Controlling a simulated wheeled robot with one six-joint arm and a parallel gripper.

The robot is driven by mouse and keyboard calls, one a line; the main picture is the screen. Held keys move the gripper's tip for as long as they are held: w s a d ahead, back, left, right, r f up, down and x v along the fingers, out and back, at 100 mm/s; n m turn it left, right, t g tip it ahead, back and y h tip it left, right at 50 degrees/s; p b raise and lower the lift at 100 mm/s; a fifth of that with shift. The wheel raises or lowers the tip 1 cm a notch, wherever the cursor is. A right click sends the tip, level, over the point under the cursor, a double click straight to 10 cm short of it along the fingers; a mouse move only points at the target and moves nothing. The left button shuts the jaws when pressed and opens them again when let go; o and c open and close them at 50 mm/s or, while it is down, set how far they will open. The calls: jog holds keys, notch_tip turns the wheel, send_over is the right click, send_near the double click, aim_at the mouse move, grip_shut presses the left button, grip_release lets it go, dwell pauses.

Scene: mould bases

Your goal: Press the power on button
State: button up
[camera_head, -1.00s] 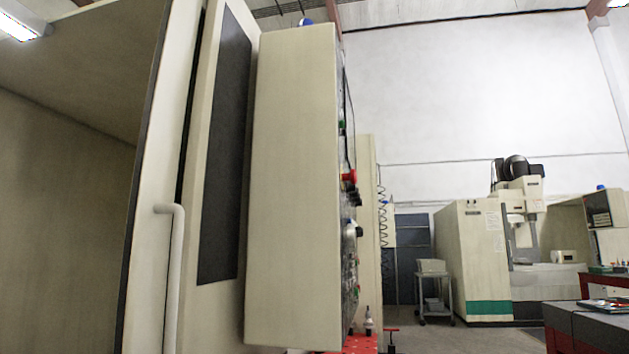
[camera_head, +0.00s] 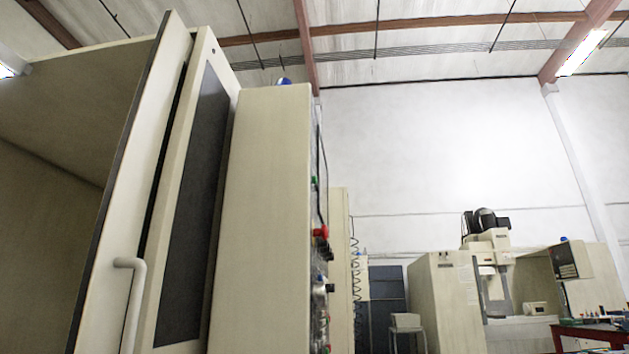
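A tall cream control cabinet (camera_head: 265,220) stands close in front of me, seen mostly from its side. Its control panel (camera_head: 320,250) faces right and shows only edge-on. A red button (camera_head: 321,231) sticks out from the panel, with a small green button (camera_head: 314,183) above it and a dark knob (camera_head: 329,288) below. Which of these is the power on button I cannot tell. My gripper is not in view.
A machine door with a dark window (camera_head: 190,210) and a white handle (camera_head: 130,300) is at the left. Another cream machine (camera_head: 455,300) and a red workbench (camera_head: 595,336) stand farther back at right. The floor is out of view.

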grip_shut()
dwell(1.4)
